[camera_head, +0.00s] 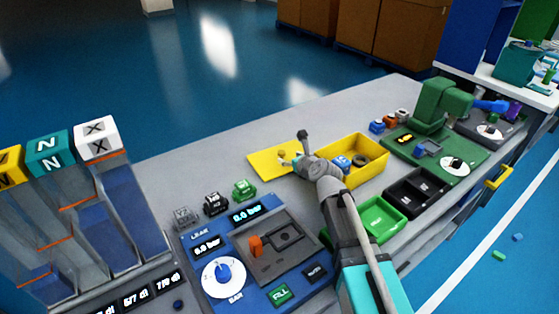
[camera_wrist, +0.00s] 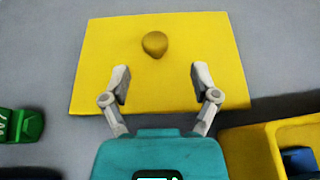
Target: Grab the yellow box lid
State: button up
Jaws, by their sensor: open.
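The yellow box lid (camera_wrist: 110,62) is a flat rectangle with a round knob (camera_wrist: 154,44) on top. It lies flat on the grey table, and in the head view the lid (camera_head: 262,165) is left of the yellow box. My gripper (camera_wrist: 160,78) is open and empty, with its two fingers apart over the near half of the lid. The knob is ahead of the fingertips and roughly centred between them. In the head view my gripper (camera_head: 291,158) and wrist hide part of the lid. Whether the fingers touch the lid is unclear.
The open yellow box (camera_head: 375,172) holds a blue block and a dark item. A green block (camera_wrist: 22,125) sits left of the lid. Green and black trays (camera_head: 415,192) stand right of my arm, and a blue leak-test panel (camera_head: 205,270) stands in front. Table behind the lid is clear.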

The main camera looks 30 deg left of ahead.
aim_at(284, 154)
dwell(0.3)
jog(key=shift+a+r+b+x, duration=0.1)
jog(key=shift+r+b+x, duration=0.1)
jog(key=shift+x, duration=0.7)
jog(key=shift+a+r+b+x, duration=0.1)
jog(key=shift+b+x, duration=0.15)
jog(key=shift+x, duration=0.65)
jog(key=shift+r+b+x, duration=0.1)
jog(key=shift+b+x, duration=0.1)
jog(key=shift+x, duration=0.7)
jog(key=shift+s, duration=0.1)
grip_shut()
